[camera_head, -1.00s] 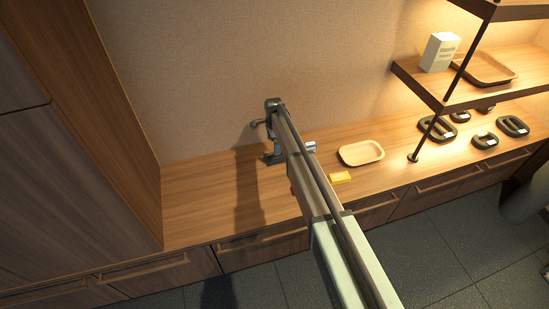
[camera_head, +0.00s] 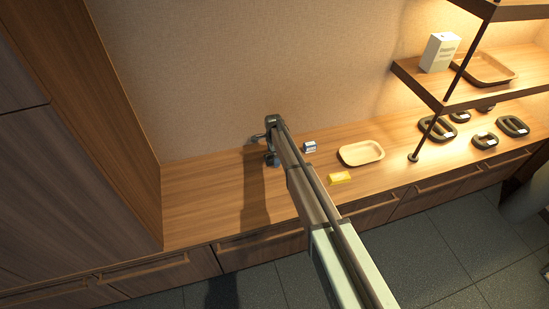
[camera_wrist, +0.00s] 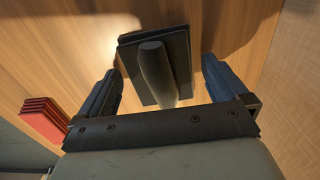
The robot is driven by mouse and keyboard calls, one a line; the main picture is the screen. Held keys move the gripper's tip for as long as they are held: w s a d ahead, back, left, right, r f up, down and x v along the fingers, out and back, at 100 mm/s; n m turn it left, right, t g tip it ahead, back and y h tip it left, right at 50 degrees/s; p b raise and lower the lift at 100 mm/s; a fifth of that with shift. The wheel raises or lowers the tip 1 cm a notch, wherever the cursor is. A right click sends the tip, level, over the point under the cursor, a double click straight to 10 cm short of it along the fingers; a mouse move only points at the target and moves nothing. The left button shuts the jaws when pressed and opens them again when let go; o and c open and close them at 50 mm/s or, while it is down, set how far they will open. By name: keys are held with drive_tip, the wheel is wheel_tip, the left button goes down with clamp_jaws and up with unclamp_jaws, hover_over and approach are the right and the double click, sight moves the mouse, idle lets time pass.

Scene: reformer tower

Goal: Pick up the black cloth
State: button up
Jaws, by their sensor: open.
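The black cloth (camera_wrist: 130,48) shows in the wrist view as a dark, flat, layered rectangle on the wooden counter. My gripper (camera_wrist: 160,65) is open, with one finger on each side of the cloth and a gap to each. A dark rounded cylinder (camera_wrist: 152,65) covers the middle of the cloth in this view; I cannot tell what it belongs to. Whether the fingers reach down to the cloth's height is unclear. In the head view my gripper (camera_head: 271,158) is low over the counter near the wall, and my arm hides the cloth.
A red layered stack (camera_wrist: 45,117) lies left in the wrist view. On the counter (camera_head: 200,200), a small grey box (camera_head: 310,147), yellow block (camera_head: 340,178) and tan tray (camera_head: 361,153) lie right of my arm. A shelf post (camera_head: 425,137) stands farther right. Counter left is clear.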

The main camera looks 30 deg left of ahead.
drive_tip(key=c, duration=1)
drive_tip(key=shift+o, duration=0.2)
drive_tip(key=shift+r, duration=0.15)
wheel_tip(320, 180, up, 10)
drive_tip(key=shift+f, duration=0.1)
